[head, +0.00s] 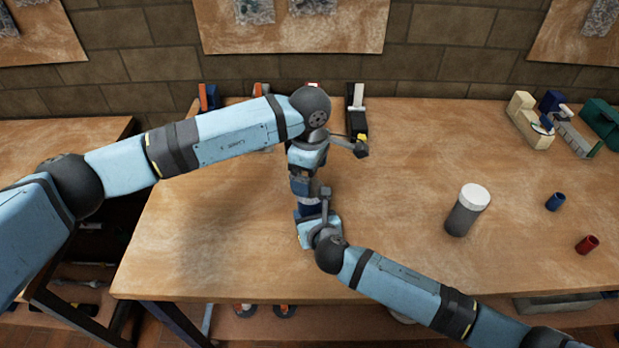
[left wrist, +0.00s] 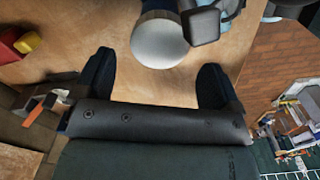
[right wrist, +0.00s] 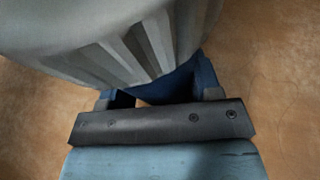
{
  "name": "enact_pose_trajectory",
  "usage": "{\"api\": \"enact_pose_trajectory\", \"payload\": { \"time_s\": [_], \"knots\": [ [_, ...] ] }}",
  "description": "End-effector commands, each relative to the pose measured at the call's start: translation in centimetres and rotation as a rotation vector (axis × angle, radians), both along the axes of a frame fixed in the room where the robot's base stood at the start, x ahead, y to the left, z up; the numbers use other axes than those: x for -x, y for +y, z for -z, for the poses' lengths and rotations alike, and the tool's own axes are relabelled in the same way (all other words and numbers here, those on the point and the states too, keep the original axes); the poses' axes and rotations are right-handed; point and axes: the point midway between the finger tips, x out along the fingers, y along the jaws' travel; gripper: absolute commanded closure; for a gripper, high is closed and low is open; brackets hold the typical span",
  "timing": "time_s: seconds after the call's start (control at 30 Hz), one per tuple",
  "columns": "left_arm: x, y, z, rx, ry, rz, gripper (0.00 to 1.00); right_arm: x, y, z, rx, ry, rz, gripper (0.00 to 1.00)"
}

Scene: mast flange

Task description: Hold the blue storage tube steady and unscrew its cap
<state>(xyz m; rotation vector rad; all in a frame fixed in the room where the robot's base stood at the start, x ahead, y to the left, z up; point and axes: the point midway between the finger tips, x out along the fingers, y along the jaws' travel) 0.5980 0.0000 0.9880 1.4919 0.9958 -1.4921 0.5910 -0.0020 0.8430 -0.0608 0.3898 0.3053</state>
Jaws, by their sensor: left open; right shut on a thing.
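The blue storage tube (right wrist: 172,86) stands between the fingers of my right gripper (right wrist: 160,92), which is shut on it. Its ribbed grey cap (right wrist: 85,40) fills the top of the right wrist view. In the left wrist view the cap's round pale top (left wrist: 159,42) shows near the open fingertips of my left gripper (left wrist: 157,66), with a gap on both sides. In the head view my left gripper (head: 306,184) is directly above the tube, and my right gripper (head: 315,212) is at its near side. The left gripper hides most of the cap there.
A grey tube with a white lid (head: 467,210) stands to the right on the wooden table (head: 400,200). A small blue cylinder (head: 555,202) and a red one (head: 587,244) are farther right. Racks and blocks line the back edge.

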Motion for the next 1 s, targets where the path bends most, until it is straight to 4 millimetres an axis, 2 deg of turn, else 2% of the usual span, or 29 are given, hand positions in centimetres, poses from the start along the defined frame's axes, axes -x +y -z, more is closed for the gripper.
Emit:
{"api": "enact_pose_trajectory", "payload": {
  "time_s": [0.17, 0.4, 0.6, 0.77, 1.0],
  "knots": [
    [-0.1, 0.0, -0.9, -0.002, -0.004, 0.175, 0.11, 0.0, 0.0, 0.0, 0.000, 0.000, 0.000, 1.00],
    [-0.1, 0.0, -2.7, -0.003, -0.004, 0.583, 0.11, 0.0, 0.0, 0.0, 0.000, 0.000, 0.000, 1.00],
    [0.0, 0.0, -3.2, -0.002, 0.000, 0.766, 0.11, 0.0, 0.0, 0.0, 0.000, 0.000, 0.000, 1.00],
    [0.0, 0.0, -1.7, -0.001, 0.003, 0.788, 0.11, 0.0, 0.0, 0.0, 0.000, 0.000, 0.000, 1.00],
    [0.0, 0.0, 2.1, -0.001, 0.003, 0.787, 0.11, 0.0, 0.0, 0.0, 0.000, 0.000, 0.000, 1.00]
  ]
}}
